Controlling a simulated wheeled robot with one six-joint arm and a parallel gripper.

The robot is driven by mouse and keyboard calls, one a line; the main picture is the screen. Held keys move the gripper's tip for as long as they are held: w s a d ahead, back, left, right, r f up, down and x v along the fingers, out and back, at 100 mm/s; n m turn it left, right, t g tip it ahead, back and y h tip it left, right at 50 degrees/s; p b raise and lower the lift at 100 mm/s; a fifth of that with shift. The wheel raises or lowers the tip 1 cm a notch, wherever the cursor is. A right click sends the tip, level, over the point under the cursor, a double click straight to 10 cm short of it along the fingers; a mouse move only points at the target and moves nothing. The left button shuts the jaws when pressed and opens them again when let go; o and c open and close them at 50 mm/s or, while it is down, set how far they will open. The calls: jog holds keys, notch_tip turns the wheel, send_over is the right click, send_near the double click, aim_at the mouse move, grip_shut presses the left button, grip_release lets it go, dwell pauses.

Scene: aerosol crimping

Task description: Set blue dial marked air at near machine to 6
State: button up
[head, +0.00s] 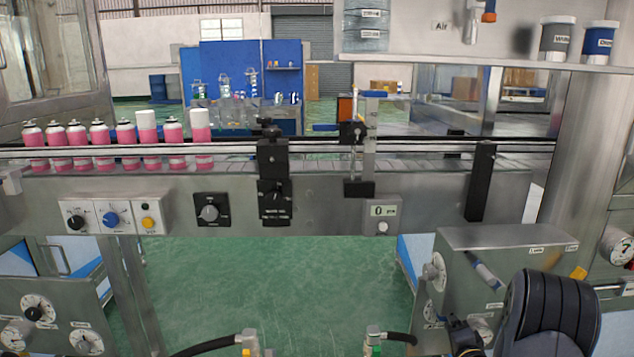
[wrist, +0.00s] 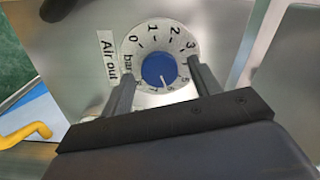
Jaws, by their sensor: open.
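In the wrist view a blue dial (wrist: 159,69) sits in a round white scale marked in bar, on a grey metal panel. The numbers 0 to 3 are clear; the higher ones are small and partly hidden. The dial's white pointer line points toward the lower right of the picture, near the high numbers; I cannot tell its exact reading. My gripper (wrist: 162,70) is open, with one finger on each side of the dial; contact is unclear. In the head view I cannot make out this dial.
In the head view a grey machine box (head: 510,250) stands at right, partly behind my dark arm. A conveyor (head: 330,190) with pink cans (head: 98,140) crosses the back. Another blue knob (head: 111,219) is on its panel. A yellow handle (wrist: 25,134) shows in the wrist view.

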jog(key=n+b, duration=0.1)
jog(key=n, duration=0.8)
jog(key=shift+n, duration=0.4)
jog(key=shift+r, duration=0.1)
